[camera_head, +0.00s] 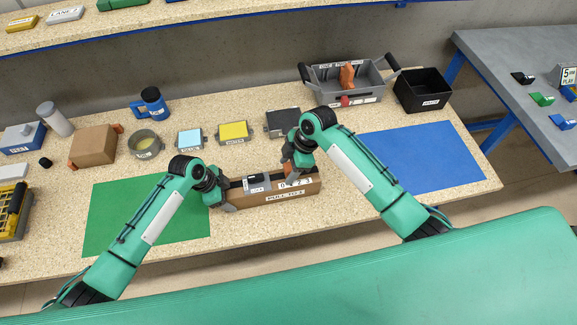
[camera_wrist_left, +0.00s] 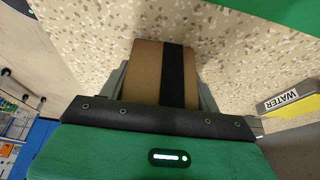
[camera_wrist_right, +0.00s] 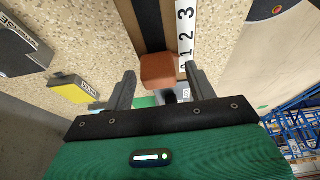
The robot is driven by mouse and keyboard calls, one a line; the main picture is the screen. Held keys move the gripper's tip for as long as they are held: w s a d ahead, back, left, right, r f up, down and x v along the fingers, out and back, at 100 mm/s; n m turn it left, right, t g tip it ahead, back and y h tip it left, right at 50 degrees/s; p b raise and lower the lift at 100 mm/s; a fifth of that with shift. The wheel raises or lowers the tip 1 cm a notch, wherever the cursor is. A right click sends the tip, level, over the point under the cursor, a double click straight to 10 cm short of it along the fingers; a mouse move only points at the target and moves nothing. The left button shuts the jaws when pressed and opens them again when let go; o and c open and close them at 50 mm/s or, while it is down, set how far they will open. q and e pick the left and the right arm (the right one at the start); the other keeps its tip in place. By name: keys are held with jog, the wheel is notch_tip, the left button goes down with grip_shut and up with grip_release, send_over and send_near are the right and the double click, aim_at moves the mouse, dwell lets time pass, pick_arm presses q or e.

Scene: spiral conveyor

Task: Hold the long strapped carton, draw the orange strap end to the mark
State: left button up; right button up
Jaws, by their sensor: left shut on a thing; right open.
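The long strapped carton (camera_head: 245,202) lies on the bench right of the green mat, with a printed label that seems to read PULL TO 2. A dark strap (camera_wrist_left: 173,75) runs along it in the left wrist view. My left gripper (camera_head: 219,191) is shut on the carton's left end. The orange strap end (camera_wrist_right: 157,66) sits on the carton's top beside a white number scale (camera_wrist_right: 186,38) showing 1, 2 and 3. My right gripper (camera_wrist_right: 160,84) is open, its fingertips to either side of the strap end; I see no contact. In the head view my right gripper (camera_head: 291,163) partly hides it.
A green mat (camera_head: 110,215) lies left and a blue mat (camera_head: 425,155) right. Behind the carton stand yellow (camera_head: 234,131), light-blue (camera_head: 190,138) and dark (camera_head: 282,122) boxes. A grey handled tray (camera_head: 325,88) and a black bin (camera_head: 423,90) stand at back right.

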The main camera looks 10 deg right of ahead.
pick_arm(q)
jog(key=shift+s+f, duration=0.15)
jog(key=shift+f, duration=0.05)
pick_arm(e)
jog(key=v, duration=1.2)
pick_arm(q)
jog(key=o, duration=1.4)
jog(key=shift+c, duration=0.2)
jog(key=shift+r, duration=0.1)
pick_arm(e)
jog(key=shift+a, duration=0.1)
pick_arm(q)
jog(key=v, duration=1.2)
jog(key=shift+a, duration=0.1)
